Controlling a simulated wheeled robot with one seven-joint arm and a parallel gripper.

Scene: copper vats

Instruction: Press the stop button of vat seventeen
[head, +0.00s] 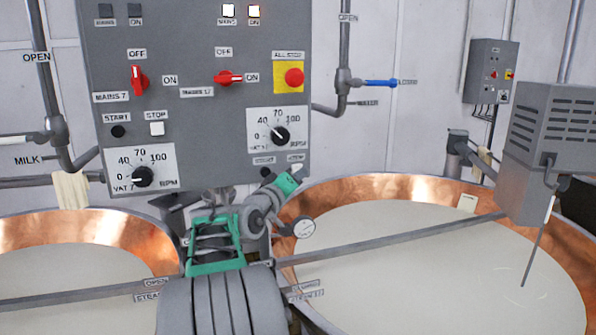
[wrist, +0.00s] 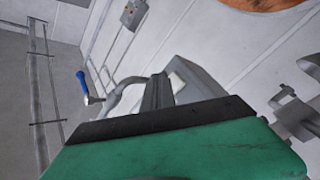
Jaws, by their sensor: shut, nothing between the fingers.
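The grey control panel (head: 200,60) fills the upper left of the head view. Its right half has a "MAINS 17" red switch (head: 228,79), turned toward ON, and a speed dial (head: 281,135). Below that dial are small start and stop labels. A black start button (head: 266,172) shows under the left label. The pale stop button (head: 297,167) is partly hidden by my gripper (head: 292,177). My gripper is shut and empty, its tip at or close to that button; I cannot tell whether they touch. In the wrist view my green gripper (wrist: 180,145) covers the bottom.
Vat seven's start (head: 117,131) and stop (head: 157,128) buttons are on the panel's left. A red emergency button (head: 294,77) sits above the right dial. Copper vats (head: 105,228) (head: 420,188) stand below. A blue-handled valve (head: 380,83) is right of the panel.

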